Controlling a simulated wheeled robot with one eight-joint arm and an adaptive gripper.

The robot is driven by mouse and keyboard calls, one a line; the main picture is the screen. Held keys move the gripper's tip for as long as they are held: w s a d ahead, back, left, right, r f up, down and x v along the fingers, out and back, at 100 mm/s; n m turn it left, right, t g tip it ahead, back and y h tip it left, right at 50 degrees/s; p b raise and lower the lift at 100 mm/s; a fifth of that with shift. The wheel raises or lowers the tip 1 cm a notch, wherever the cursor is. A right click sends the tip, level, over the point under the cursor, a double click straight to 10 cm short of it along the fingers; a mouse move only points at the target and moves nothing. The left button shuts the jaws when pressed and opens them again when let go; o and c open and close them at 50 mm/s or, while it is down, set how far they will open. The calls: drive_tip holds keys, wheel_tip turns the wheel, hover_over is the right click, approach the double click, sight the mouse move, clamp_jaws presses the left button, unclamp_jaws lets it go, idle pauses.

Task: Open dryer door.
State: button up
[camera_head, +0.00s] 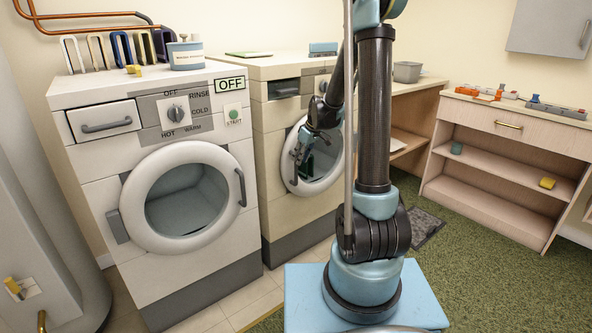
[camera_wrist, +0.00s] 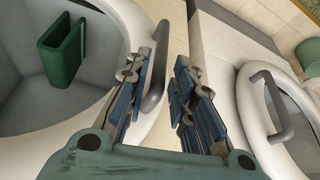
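The cream dryer (camera_head: 283,215) stands right of the white washer, and its round door (camera_head: 322,187) looks shut. My gripper (camera_head: 301,150) is at the left side of this door, by its grey handle (camera_head: 293,176). In the wrist view the dryer door (camera_wrist: 112,22) fills the left side, with a green object (camera_wrist: 63,48) inside the opening. My gripper (camera_wrist: 172,55) is open there, its fingers apart. The dark grey door handle (camera_wrist: 156,80) shows between the fingers, closer to the left one; I cannot tell whether they touch.
The white washer (camera_head: 97,188) stands close on the left, its door handle (camera_head: 241,187) facing the dryer; this handle also shows in the wrist view (camera_wrist: 279,105). A wooden shelf unit (camera_head: 470,205) stands at the right. Green carpet (camera_head: 490,285) is clear before it.

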hover_over(296, 182)
drive_tip(key=w, duration=0.1)
drive_tip(key=shift+f, duration=3.1)
clamp_jaws()
